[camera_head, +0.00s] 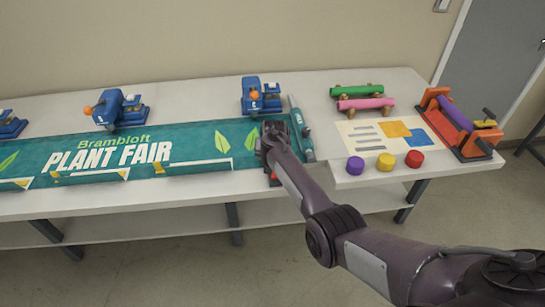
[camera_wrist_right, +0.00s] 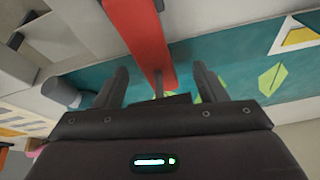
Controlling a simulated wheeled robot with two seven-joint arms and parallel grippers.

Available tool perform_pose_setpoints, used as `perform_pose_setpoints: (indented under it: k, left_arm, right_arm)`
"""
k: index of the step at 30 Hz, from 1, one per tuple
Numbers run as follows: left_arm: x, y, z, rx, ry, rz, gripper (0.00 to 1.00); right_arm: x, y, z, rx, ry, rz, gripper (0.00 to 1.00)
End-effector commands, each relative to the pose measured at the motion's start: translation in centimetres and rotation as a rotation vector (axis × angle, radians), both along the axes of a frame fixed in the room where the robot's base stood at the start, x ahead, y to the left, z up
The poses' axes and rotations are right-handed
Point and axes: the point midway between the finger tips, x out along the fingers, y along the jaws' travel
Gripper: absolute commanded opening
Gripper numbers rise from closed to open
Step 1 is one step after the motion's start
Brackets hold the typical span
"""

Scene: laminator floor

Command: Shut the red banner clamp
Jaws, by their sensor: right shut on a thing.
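The red banner clamp (camera_wrist_right: 140,35) shows in the right wrist view as a long red bar, reaching down from the top edge between my gripper's fingers. In the head view my arm hides most of it; only a small red bit (camera_head: 274,177) shows at the table's front edge. My right gripper (camera_head: 270,131) is over the right end of the green banner (camera_head: 200,140). It is shut on the red clamp, and its two fingers show either side of the bar in the right wrist view (camera_wrist_right: 160,88). The exact contact is hidden. My left gripper is not in view.
Blue clamps (camera_head: 260,97) stand along the banner's back edge. Right of the banner are green and pink rolls (camera_head: 365,103), a printed sheet (camera_head: 370,132), three coloured knobs (camera_head: 385,162) and an orange roller stand (camera_head: 460,130). The table's front edge is close to my arm.

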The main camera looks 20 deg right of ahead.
Motion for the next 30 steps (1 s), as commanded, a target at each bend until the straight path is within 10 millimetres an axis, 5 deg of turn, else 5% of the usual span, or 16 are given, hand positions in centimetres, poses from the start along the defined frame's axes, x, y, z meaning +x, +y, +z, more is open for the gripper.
perform_pose_setpoints:
  k: [15,16,18,20,30]
  left_arm:
    - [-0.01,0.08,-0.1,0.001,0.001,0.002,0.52]
    - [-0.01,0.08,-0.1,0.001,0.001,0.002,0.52]
    - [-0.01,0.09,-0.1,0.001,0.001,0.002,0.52]
    - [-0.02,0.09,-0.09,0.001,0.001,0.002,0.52]
    - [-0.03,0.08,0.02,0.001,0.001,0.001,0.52]
  right_arm:
    - [-0.68,0.36,-1.14,0.005,0.024,0.007,0.23]
    - [-0.68,0.36,-1.14,0.004,0.025,0.006,0.68]
    - [-0.62,0.33,-1.05,0.004,0.022,0.006,0.78]
    - [-0.54,0.27,-0.91,0.003,0.02,0.005,0.85]
    - [-0.37,0.14,-0.25,0.001,0.01,0.002,0.86]
